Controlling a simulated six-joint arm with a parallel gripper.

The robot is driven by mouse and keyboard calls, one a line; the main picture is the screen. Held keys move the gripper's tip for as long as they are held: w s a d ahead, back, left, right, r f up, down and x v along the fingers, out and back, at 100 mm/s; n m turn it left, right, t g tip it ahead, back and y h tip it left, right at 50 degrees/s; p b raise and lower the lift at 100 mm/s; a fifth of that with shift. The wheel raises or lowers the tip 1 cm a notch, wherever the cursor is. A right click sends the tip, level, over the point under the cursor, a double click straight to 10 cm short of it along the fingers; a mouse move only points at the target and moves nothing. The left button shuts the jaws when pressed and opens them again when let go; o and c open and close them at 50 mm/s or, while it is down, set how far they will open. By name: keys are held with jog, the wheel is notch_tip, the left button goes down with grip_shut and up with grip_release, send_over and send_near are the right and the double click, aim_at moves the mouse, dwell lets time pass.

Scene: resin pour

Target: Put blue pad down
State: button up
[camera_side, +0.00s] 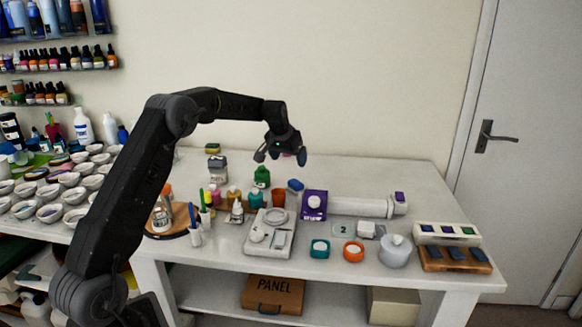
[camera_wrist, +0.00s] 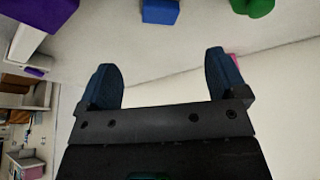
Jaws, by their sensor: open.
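A small blue block (camera_side: 295,184), which looks like the blue pad, rests on the table behind the purple device (camera_side: 314,205). In the wrist view the blue block (camera_wrist: 160,11) is at the top edge, partly cut off, beyond my fingertips. My gripper (camera_side: 281,157) is in the air above the back of the table, apart from the block. In the wrist view my gripper (camera_wrist: 160,66) has its two blue-tipped fingers spread wide with nothing between them.
A green bottle (camera_side: 262,177) stands left of the block. A white scale (camera_side: 270,233), a long white roll (camera_side: 355,205) and a wooden tray of dark blue pieces (camera_side: 455,258) sit toward the front and right. The back right tabletop (camera_side: 380,174) is clear.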

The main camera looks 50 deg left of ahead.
jog(key=s+d+r+m, duration=0.1)
jog(key=s+d+r, duration=0.55)
jog(key=d, duration=0.25)
jog(key=s+d+r+m, duration=0.1)
jog(key=s+d+r, duration=0.55)
jog(key=d, duration=0.25)
jog(key=s+d+f, duration=0.1)
jog(key=s+d, duration=0.3)
jog(key=s, duration=0.3)
jog(key=s+d+f+m+t+h, duration=0.1)
jog(key=s+d+f, duration=0.1)
jog(key=s, duration=0.6)
jog(key=s+d+f+m, duration=0.1)
jog(key=s+d, duration=0.4)
jog(key=s, duration=0.3)
jog(key=shift+s+d+f+h, duration=0.25)
jog(key=shift+d+f+h, duration=0.05)
jog(key=shift+h, duration=0.1)
